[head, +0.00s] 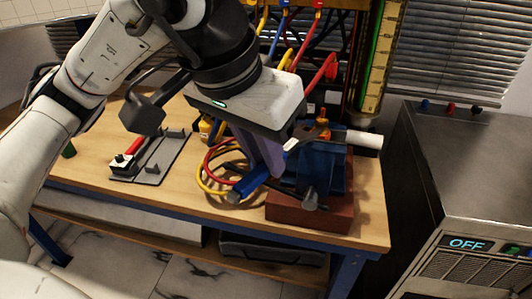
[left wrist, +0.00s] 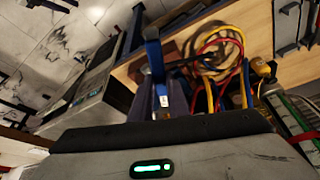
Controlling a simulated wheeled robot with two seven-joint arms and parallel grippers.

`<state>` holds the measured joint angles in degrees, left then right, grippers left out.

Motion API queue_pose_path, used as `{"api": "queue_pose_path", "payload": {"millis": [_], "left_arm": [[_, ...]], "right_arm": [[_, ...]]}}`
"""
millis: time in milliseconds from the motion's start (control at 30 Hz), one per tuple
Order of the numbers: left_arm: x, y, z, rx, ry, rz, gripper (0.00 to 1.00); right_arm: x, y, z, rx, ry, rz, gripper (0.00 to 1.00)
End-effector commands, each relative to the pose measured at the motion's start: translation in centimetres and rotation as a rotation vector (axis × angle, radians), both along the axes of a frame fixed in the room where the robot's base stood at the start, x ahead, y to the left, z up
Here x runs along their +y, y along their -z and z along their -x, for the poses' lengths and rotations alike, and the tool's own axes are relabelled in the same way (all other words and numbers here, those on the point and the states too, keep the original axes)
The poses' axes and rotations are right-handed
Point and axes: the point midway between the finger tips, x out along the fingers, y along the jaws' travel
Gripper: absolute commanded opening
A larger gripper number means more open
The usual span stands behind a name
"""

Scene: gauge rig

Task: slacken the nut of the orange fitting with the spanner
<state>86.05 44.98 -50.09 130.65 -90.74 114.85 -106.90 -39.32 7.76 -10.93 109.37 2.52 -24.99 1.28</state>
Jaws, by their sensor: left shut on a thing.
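The spanner has a blue handle (head: 248,183), a bright shank and a dark head (head: 304,132). My left gripper (head: 266,168) comes down from above and is shut on the spanner. The handle and shank also show in the left wrist view (left wrist: 154,58), where the spanner's head is hidden. The orange fitting (head: 323,117) stands above the blue vise (head: 325,168), just right of the spanner's head. I cannot tell whether the head is around the nut or only beside it. My right gripper is not in view.
The vise sits on a red-brown block (head: 290,211) near the bench's front right corner. Looped red and yellow hoses (head: 205,180) lie left of it. A grey tray (head: 160,168) with a red-handled tool is further left. A metal cabinet (head: 480,160) reading OFF stands right.

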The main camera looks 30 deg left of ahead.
Motion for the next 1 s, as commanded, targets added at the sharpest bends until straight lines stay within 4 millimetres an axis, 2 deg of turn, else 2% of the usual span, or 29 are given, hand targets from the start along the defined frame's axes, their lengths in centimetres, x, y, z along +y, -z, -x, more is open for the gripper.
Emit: {"api": "queue_pose_path", "payload": {"millis": [100, 567, 1000], "left_arm": [[0.0, -1.1, -0.1, -0.003, -0.001, 0.002, 0.00], [0.0, -3.8, 0.0, -0.002, 0.000, 0.001, 0.00], [0.0, -3.9, 0.0, -0.002, 0.000, 0.001, 0.00]], "right_arm": [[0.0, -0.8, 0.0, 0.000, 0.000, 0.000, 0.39], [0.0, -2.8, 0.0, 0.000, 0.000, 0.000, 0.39], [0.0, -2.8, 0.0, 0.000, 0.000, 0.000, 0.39]]}}
